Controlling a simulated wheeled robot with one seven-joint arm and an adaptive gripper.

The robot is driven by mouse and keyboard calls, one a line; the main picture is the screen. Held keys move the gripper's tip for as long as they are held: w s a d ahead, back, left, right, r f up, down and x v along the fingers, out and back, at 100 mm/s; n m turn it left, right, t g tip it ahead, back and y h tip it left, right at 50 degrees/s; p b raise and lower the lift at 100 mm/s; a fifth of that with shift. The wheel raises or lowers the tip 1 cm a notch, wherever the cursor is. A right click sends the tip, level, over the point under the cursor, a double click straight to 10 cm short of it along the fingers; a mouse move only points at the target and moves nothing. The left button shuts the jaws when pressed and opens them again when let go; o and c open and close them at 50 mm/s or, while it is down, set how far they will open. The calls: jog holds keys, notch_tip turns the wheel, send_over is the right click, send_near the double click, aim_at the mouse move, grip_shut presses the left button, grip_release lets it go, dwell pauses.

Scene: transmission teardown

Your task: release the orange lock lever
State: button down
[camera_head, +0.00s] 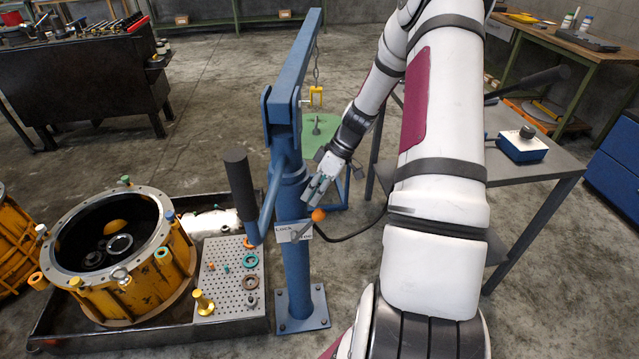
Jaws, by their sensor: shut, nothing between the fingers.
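The orange lock lever (318,214) shows as a round orange knob on a short rod at the right side of the blue crane column (291,262). A small light label plate is fixed to the column beside the rod. My gripper (313,197) reaches down from the upper right, its shut fingertips just above the knob. Nothing shows between the fingers. I cannot tell whether the fingertips touch the knob or how far in front of or behind it they are.
A black-gripped handle (240,185) rises left of the column. A yellow housing (130,285) stands in a dark tray (45,325) with a perforated plate (228,285). A grey table (545,165) stands at right.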

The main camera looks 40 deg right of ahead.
jog(key=shift+w+a+f, duration=0.1)
jog(key=shift+a+f, duration=0.15)
jog(key=shift+f, duration=0.25)
jog(key=shift+d, duration=0.1)
jog(key=shift+s+d+f+y, duration=0.15)
jog(key=shift+s+d+y, duration=0.05)
jog(key=shift+d+y, duration=0.1)
jog(key=shift+s+d+t, duration=0.1)
jog(key=shift+t, duration=0.2)
jog(key=s+d+f+t+y+b, duration=0.3)
jog(key=s+d+f+y+b, duration=0.1)
jog(key=d+f+y+b, duration=0.2)
jog(key=shift+f+n, duration=0.3)
jog(key=shift+f, duration=0.6)
jog(key=shift+s+f, duration=0.1)
